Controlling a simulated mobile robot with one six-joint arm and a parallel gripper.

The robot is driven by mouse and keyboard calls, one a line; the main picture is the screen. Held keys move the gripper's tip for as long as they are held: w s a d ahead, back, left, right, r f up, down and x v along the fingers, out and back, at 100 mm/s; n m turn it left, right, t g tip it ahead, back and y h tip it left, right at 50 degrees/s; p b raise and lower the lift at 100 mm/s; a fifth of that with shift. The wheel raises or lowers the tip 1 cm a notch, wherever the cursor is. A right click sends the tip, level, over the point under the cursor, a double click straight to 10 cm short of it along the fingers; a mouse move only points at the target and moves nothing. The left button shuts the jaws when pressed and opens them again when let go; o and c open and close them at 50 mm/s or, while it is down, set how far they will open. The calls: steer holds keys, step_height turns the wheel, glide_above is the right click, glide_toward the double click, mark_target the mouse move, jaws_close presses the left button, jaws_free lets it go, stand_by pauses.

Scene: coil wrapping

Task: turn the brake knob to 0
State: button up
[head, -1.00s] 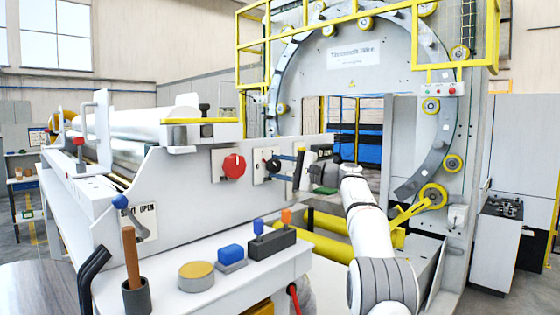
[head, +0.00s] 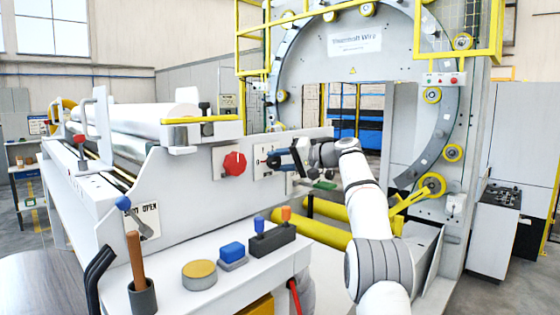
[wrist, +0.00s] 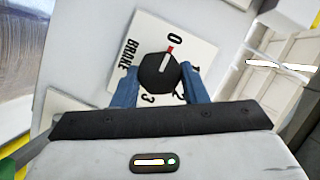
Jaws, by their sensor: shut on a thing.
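The brake knob (wrist: 158,74) is a black dial on a white plate (wrist: 203,52) marked BRAKE, with 0, 2 and 3 readable. Its white pointer with a red tip points at the 0 mark. My gripper (wrist: 158,84) is shut on the knob, one blue finger on each side of it. In the head view my gripper (head: 283,159) reaches the brake plate (head: 259,161) from the right, and the fingers partly hide the knob.
A red knob (head: 234,164) on its own plate sits left of the brake plate. Below is a shelf with a blue block (head: 231,251), a yellow-topped disc (head: 199,269) and a dark holder (head: 269,242). Yellow rollers (head: 322,228) lie under my arm.

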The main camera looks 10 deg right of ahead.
stand_by(0.6)
steer(key=o, duration=1)
steer(key=shift+c, duration=0.2)
steer(key=b+v, duration=0.2)
steer(key=v, duration=0.5)
steer(key=shift+s+d, duration=0.2)
steer(key=shift+d, duration=0.1)
